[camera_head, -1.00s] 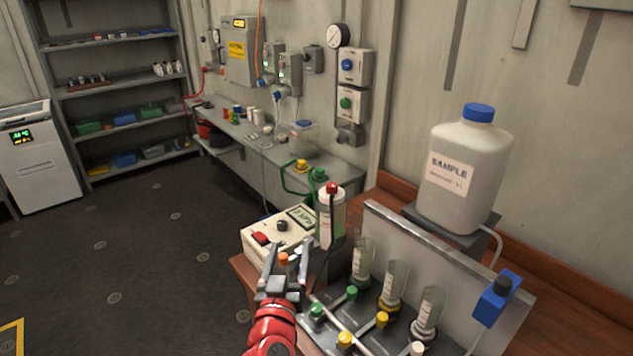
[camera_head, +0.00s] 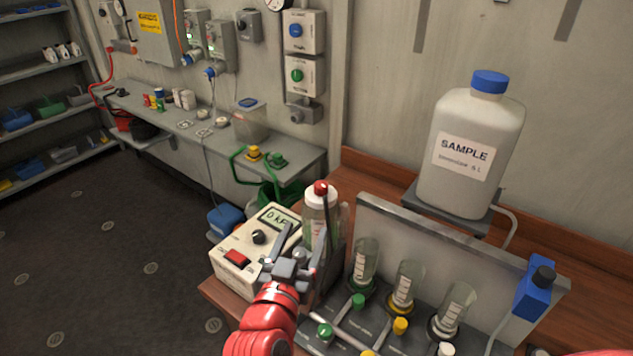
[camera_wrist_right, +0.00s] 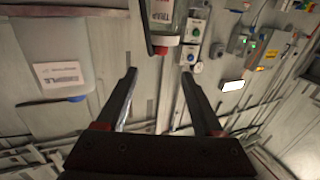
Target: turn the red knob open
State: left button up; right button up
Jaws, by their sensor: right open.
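I cannot make out a clear red knob. The valve panel (camera_head: 385,326) on the wooden bench shows green knobs (camera_head: 358,300) and yellow knobs (camera_head: 400,326) in front of small glass cylinders (camera_head: 407,284). My right gripper (camera_head: 302,250) is open and empty at the panel's left end, beside the cream meter box (camera_head: 233,279). It hides part of the panel there. A white bottle (camera_head: 313,207) with a red cap (camera_head: 320,187) stands just behind it. In the right wrist view the open fingers (camera_wrist_right: 158,82) have nothing between them; the red cap (camera_wrist_right: 164,41) shows beyond.
A large sample bottle (camera_head: 466,150) sits on a raised stand at the back right. A blue device (camera_head: 534,287) is on the panel's right end. The meter box has a red switch (camera_head: 237,258). A grey wall bench (camera_head: 190,130) stands behind; dark floor lies open at left.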

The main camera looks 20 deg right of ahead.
aim_at(320, 191)
jog(key=p+x, duration=0.5)
jog(key=x, duration=0.9)
jog(key=shift+r, duration=0.15)
jog(key=shift+w+d, duration=0.2)
jog(key=shift+w, duration=0.3)
jog(key=shift+p, duration=0.3)
grip_shut()
